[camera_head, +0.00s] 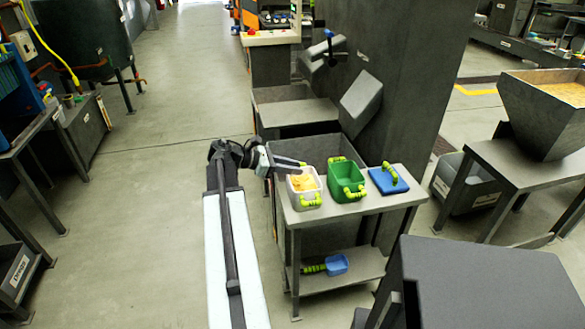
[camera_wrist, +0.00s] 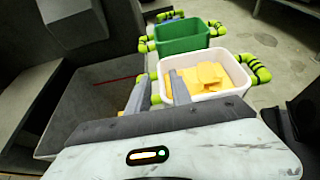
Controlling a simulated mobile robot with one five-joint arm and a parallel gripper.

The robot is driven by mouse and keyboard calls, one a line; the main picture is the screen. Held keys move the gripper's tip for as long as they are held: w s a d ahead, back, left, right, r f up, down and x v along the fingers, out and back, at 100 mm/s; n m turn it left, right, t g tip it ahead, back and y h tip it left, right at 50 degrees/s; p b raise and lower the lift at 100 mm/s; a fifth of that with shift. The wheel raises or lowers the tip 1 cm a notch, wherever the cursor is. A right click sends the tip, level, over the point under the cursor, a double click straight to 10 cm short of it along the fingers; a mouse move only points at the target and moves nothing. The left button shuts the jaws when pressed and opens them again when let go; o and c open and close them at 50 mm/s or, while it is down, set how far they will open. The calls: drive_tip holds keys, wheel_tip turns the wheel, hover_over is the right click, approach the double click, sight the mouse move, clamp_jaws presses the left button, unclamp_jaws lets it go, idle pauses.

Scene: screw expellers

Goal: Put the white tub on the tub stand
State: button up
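The white tub (camera_head: 305,190) stands on the left end of a grey table, with yellow chunks inside and a lime handle on its near side. It also shows in the wrist view (camera_wrist: 205,96). My gripper (camera_head: 302,167) is at the tub's far-left rim. In the wrist view, its two fingers (camera_wrist: 159,84) are apart, with part of a lime handle between them; the right finger reaches over the tub's rim. Whether they touch the handle I cannot tell. I cannot tell which surface is the tub stand.
A blue scoop (camera_head: 337,264) lies on the lower shelf. A grey machine (camera_head: 361,103) and open bin (camera_wrist: 92,108) are behind.

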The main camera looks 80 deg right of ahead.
drive_tip(key=shift+w+r+p, duration=0.1)
drive_tip(key=shift+r+p, duration=0.2)
drive_tip(key=p+v, duration=0.4)
drive_tip(key=v, duration=0.7)
drive_tip(key=shift+w+a, duration=0.2)
drive_tip(key=shift+w, duration=0.1)
drive_tip(key=shift+r, duration=0.15)
